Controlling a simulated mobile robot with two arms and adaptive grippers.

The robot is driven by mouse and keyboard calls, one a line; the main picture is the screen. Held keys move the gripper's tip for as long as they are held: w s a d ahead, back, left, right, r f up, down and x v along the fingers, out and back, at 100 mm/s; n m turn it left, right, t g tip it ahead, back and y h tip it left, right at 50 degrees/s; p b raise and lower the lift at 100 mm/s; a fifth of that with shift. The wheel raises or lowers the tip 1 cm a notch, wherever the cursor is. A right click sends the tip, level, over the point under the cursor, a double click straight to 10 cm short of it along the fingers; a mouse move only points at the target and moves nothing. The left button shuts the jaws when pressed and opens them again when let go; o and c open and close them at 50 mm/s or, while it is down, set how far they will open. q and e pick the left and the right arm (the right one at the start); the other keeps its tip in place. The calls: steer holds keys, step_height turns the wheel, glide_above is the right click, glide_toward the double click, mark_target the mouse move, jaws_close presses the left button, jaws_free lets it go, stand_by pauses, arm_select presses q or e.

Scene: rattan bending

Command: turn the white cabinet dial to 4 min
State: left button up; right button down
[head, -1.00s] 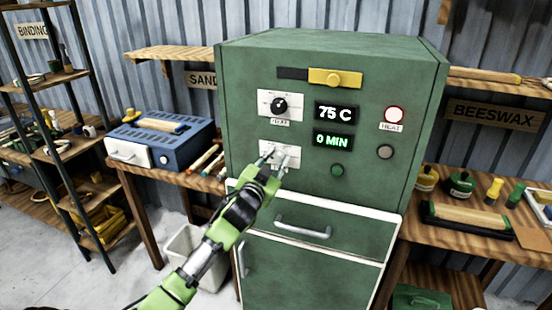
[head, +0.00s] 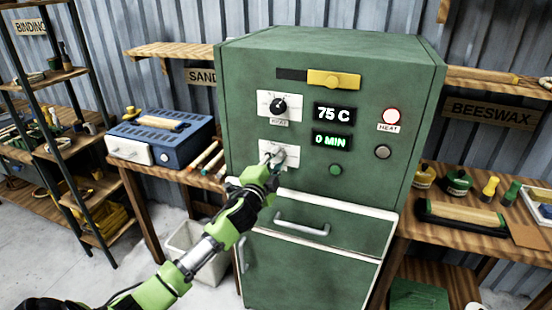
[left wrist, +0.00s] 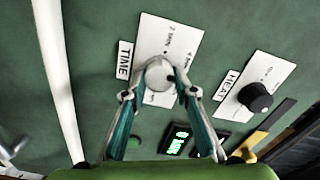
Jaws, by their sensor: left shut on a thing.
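The white dial (left wrist: 159,75) sits on a white plate (left wrist: 172,39) with a TIME label on the green cabinet (head: 330,60). In the left wrist view, my left gripper (left wrist: 160,92) is shut on the white dial, one fingertip on each side. In the head view, my left gripper (head: 272,160) reaches the dial from below and partly hides it. The time display (head: 332,141) reads 0 MIN. The dial's pointer cannot be made out. My right gripper is not in view.
A black heat dial (head: 280,105) is above the white dial, beside a display (head: 334,113) reading 75 C. A green button (head: 335,169) is to the right. A drawer handle (head: 303,223) sticks out below. A blue box (head: 160,137) stands on the left bench.

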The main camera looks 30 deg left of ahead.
arm_select(q)
steer(key=shift+m, duration=0.5)
steer(key=o, duration=1.1)
steer(key=shift+d, duration=0.1)
steer(key=v, duration=1.2)
